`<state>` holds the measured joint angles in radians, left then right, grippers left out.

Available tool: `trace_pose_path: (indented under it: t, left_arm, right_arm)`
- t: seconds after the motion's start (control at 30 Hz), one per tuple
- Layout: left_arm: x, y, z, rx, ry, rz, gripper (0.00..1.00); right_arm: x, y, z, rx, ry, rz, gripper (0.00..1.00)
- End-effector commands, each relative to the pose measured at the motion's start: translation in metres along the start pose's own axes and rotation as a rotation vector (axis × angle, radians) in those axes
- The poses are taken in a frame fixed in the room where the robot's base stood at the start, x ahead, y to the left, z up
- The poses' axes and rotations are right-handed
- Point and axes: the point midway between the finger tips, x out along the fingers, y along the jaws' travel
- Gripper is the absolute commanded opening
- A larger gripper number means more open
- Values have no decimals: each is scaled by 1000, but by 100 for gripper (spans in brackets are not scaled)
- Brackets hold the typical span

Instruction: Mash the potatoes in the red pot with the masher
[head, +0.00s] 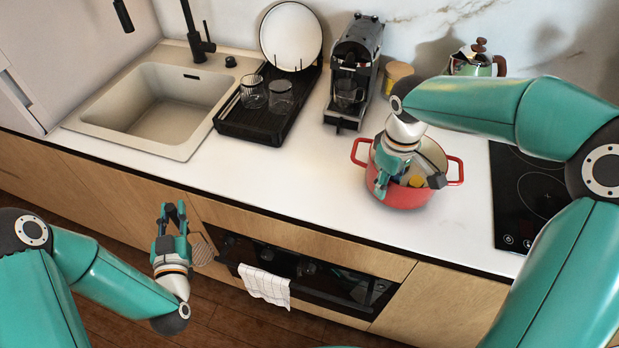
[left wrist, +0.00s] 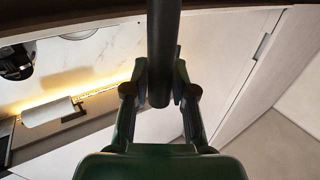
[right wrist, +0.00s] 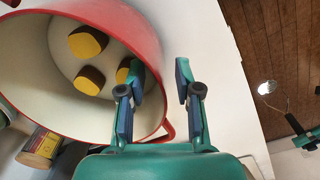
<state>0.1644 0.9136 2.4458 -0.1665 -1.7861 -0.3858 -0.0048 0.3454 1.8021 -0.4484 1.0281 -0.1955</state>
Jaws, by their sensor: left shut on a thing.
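The red pot (head: 405,196) stands on the white counter, its white inside holding several yellow potato pieces (right wrist: 87,43) with brown skin. My right gripper (head: 408,184) is at the pot's near rim. In the right wrist view its fingers (right wrist: 160,85) are apart, one over the pot's inside and one outside the wall. My left gripper (head: 172,212) is in front of the counter, below its edge, shut on the dark handle (left wrist: 163,50) of the masher.
A black hob (head: 530,190) is to the right. A dish rack (head: 262,118) and sink (head: 160,105) are left. The counter left of the pot is clear.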

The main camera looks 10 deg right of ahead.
Motion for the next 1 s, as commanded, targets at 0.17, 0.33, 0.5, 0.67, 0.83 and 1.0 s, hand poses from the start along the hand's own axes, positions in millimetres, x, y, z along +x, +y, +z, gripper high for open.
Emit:
trace_pose_path:
  t: [0.17,0.33,0.5,0.67,0.83,1.0]
  left_arm:
    - [0,0,-3,0,2,0,0]
    - [0,0,-3,0,2,1,0]
    - [0,1,-3,0,2,1,0]
    - [0,1,-3,0,2,1,0]
    - [0,1,-3,0,2,2,0]
    - [0,1,-3,0,2,2,0]
  right_arm:
    - [22,0,0,1,-2,0,34]
    - [29,0,0,1,0,0,34]
    - [30,0,0,2,1,0,34]
    - [30,0,0,2,0,0,22]
    - [30,1,1,2,0,0,0]
    - [30,1,1,3,0,0,0]
